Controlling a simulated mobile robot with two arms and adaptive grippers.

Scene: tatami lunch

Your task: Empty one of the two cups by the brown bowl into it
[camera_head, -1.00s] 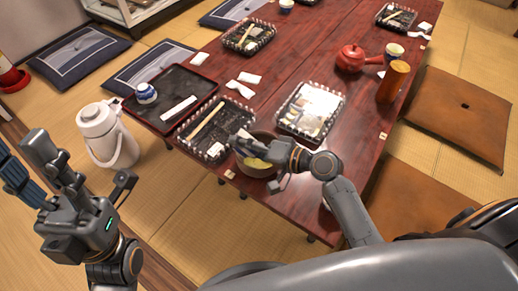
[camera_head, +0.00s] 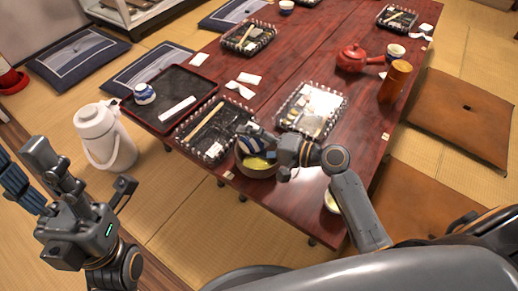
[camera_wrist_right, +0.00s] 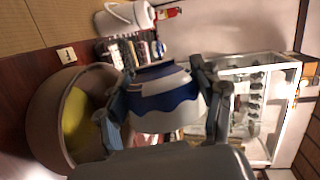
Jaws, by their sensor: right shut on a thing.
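The brown bowl (camera_head: 256,168) stands at the near edge of the table, with something yellow-green in it. My right gripper (camera_head: 257,138) is over the bowl, shut on a blue-and-white cup (camera_head: 250,146). The cup looks tilted at the bowl. In the right wrist view the cup (camera_wrist_right: 165,97) is between both fingers beside the bowl (camera_wrist_right: 50,110); its inside is hidden. A second, pale cup (camera_head: 331,203) stands at the table edge right of the bowl, partly behind my right arm. My left gripper (camera_head: 55,165) is empty, away from the table, its fingers apart.
A lunch tray (camera_head: 212,150) lies just left of the bowl and another (camera_head: 335,105) to the right behind it. A dark tray (camera_head: 207,90) holds another cup (camera_head: 144,93). A red teapot (camera_head: 352,58) stands farther back. A white flask (camera_head: 103,135) is on the floor.

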